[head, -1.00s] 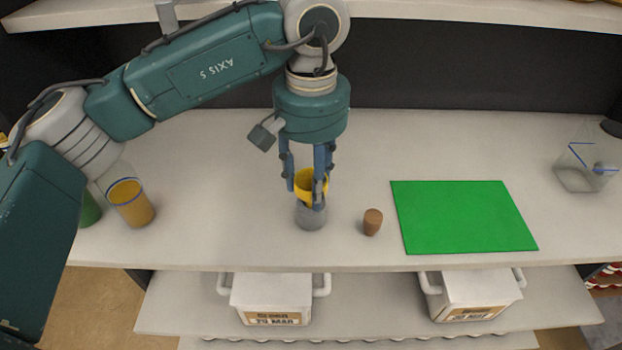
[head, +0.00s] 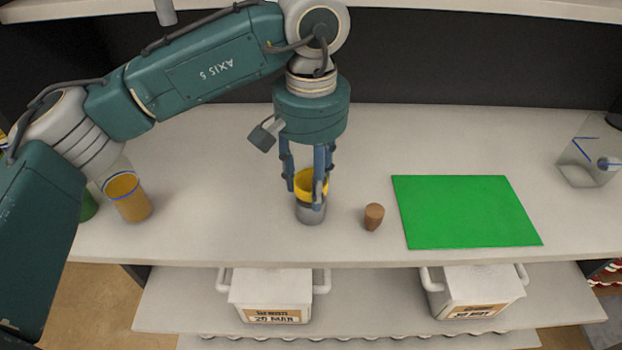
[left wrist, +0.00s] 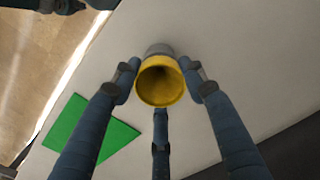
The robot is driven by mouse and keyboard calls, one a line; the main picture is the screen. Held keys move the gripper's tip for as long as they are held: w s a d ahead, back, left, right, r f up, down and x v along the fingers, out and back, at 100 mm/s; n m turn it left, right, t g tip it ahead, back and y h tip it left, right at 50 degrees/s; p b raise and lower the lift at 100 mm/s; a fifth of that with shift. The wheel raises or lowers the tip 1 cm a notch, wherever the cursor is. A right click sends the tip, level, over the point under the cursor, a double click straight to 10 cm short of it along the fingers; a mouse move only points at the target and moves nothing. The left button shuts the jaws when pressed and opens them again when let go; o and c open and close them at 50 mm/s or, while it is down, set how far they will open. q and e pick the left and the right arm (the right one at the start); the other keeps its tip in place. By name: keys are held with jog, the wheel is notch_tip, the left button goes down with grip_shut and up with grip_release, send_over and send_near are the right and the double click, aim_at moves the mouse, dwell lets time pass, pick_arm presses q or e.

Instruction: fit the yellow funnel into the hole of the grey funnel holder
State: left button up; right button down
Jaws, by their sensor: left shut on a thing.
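The yellow funnel (head: 309,184) is at the top of the grey funnel holder (head: 311,213), which stands on the white counter. My left gripper (head: 309,190) points down and is shut on the funnel, with its fingers around the rim. In the left wrist view the funnel's wide mouth (left wrist: 161,82) faces the camera between the fingers. Part of the grey holder (left wrist: 160,49) shows behind it. The funnel's lower end is hidden, so how deep it sits in the hole cannot be seen. My right gripper is not in view.
A brown stopper (head: 374,217) stands close to the right of the holder. A green mat (head: 466,211) lies farther right, and a clear container (head: 588,160) is at the far right. The counter behind the holder is clear.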

pick_arm(q)
jog(key=shift+f, duration=0.15)
jog(key=o, duration=1.1)
notch_tip(320, 180, up, 12)
